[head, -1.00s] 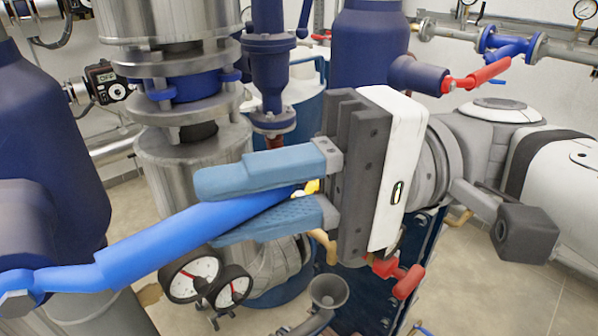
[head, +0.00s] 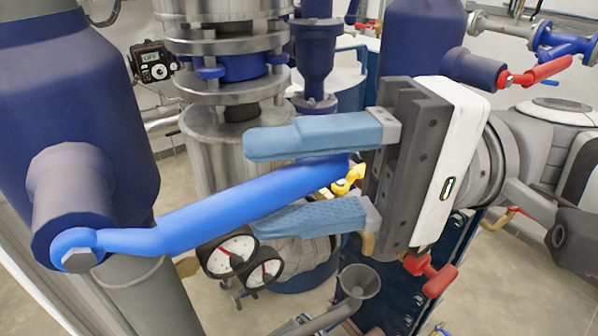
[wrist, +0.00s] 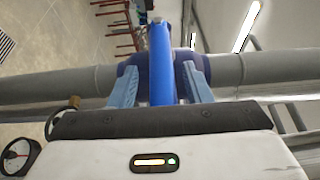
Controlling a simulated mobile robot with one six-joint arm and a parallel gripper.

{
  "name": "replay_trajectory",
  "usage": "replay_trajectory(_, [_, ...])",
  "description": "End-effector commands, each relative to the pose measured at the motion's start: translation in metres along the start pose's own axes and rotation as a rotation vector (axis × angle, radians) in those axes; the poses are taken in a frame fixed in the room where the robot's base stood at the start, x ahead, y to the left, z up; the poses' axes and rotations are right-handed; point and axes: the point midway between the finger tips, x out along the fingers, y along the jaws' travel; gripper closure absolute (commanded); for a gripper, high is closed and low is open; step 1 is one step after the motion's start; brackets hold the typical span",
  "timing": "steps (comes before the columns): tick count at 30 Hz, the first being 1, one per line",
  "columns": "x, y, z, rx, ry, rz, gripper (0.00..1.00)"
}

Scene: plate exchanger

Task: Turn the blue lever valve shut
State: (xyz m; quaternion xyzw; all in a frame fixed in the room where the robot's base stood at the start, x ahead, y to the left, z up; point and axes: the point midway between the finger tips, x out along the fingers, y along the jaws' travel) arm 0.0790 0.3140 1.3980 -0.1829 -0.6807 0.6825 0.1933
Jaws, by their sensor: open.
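The blue lever (head: 225,212) runs from a bolted pivot on a dark blue valve body (head: 75,195) at the left, up and right to between my fingers. My gripper (head: 252,185) is open, with one light blue finger above the lever and one below. In the head view a gap shows between the lever and the lower finger; contact with the upper finger cannot be told. In the wrist view the lever (wrist: 162,65) stands between the two fingers (wrist: 160,85), with space on both sides. The lever's far end is partly hidden by my gripper.
Two round gauges (head: 232,255) sit just below the lever. A steel cylinder stack (head: 225,150) stands behind it. Red-handled valves are at the upper right (head: 540,70) and below my gripper (head: 435,278). A grey funnel (head: 358,282) stands at the bottom.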

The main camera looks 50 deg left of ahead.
Motion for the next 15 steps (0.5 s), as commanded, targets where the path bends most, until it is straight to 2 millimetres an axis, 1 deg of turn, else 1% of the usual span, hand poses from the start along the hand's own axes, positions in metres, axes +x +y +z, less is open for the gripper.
replay_trajectory(5, [-0.016, 0.001, -0.001, -0.001, 0.005, 0.000, 0.55])
replay_trajectory(11, [-0.052, 0.002, -0.002, 0.000, 0.007, -0.001, 0.55])
replay_trajectory(13, [-0.057, -0.007, -0.002, 0.006, 0.002, 0.001, 0.55])
replay_trajectory(15, [-0.062, -0.007, -0.002, 0.006, 0.004, 0.001, 0.55])
